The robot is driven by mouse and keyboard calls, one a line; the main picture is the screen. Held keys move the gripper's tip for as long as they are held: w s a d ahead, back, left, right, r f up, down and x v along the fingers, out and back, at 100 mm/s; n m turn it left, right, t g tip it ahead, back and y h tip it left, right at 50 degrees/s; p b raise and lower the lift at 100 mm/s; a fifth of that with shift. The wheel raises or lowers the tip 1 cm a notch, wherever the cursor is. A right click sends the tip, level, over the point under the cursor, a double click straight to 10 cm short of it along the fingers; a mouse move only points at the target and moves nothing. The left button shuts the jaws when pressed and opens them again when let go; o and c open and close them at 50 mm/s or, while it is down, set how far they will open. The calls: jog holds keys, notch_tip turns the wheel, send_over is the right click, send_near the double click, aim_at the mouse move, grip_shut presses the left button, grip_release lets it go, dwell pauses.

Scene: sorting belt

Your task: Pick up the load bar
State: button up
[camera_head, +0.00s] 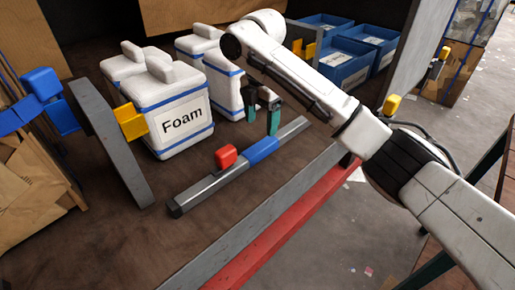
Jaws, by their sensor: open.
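The load bar (207,188) is a long grey bar with a blue band near its middle and a red block on top. It lies slantwise on the brown surface, from lower left to upper right. My gripper (262,121) points down with green-tipped fingers, behind the bar's blue and right part. Its fingers are apart and hold nothing that I can see. It appears apart from the bar, but its exact height above the surface is hard to tell. My white arm reaches in from the right.
White foam containers (168,92) with blue bands stand behind the bar. A grey upright panel (110,140) with a yellow piece stands at left. Blue bins (346,62) sit at the back. A red rail (290,225) runs along the front edge. Bare surface lies in front of the bar.

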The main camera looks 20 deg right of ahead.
aim_at(260, 145)
notch_tip(260, 145, down, 9)
jog(key=shift+w+f+p, duration=0.1)
jog(key=shift+p, duration=0.65)
jog(key=shift+c, duration=0.3)
grip_shut()
jog(key=shift+w+r, duration=0.1)
jog(key=shift+r, duration=0.1)
